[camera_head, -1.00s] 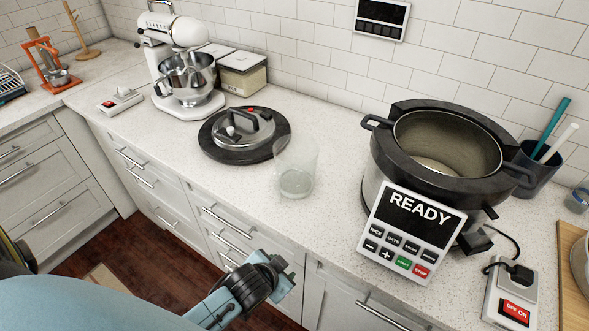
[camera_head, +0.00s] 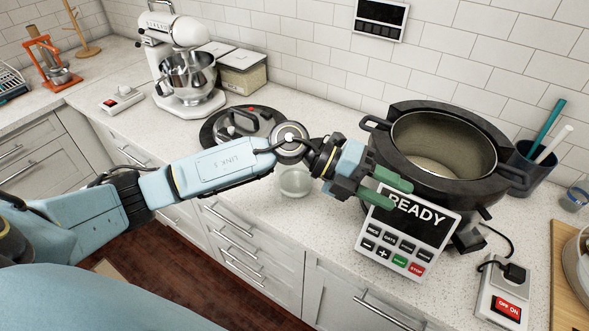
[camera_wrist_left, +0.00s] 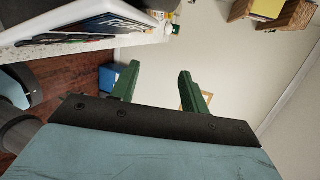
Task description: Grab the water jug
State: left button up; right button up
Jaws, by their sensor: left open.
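A clear, see-through vessel, which looks like the water jug (camera_head: 295,183), stands on the counter in the head view. My left arm crosses in front of its upper part and hides it, so only the lower part shows. My left gripper (camera_head: 402,197) is right of the jug, in front of the cooker's READY panel, with its green fingers pointing right, away from the jug. In the left wrist view its fingers (camera_wrist_left: 158,70) are apart with nothing between them. I cannot make out the jug in that view. My right gripper is not in view.
The large pressure cooker (camera_head: 380,220) with its READY panel is close to my left gripper. Its lid (camera_head: 215,130) lies behind my left arm. A stand mixer (camera_head: 185,75) is at the back left. A switch box (camera_head: 503,300) is at the right.

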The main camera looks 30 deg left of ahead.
pick_arm(q)
jog(key=w+a+f+m+g+y, duration=0.1)
jog(key=a+f+y, duration=0.1)
jog(key=a+y, duration=0.15)
jog(key=a+f+m+g+y, duration=0.1)
jog(key=a+f+y, duration=0.15)
jog(key=a, duration=0.25)
jog(key=n+y, duration=0.1)
jog(key=y, duration=0.8)
send_near(277, 178)
jog(key=f+p, duration=0.1)
jog(key=f, duration=0.3)
jog(key=f+p, duration=0.1)
jog(key=f, duration=0.3)
jog(key=f+p, duration=0.1)
jog(key=f, duration=0.3)
jog(key=shift+w+a, duration=0.1)
jog(key=shift+a, duration=0.15)
jog(key=shift+f, duration=0.5)
grip_shut()
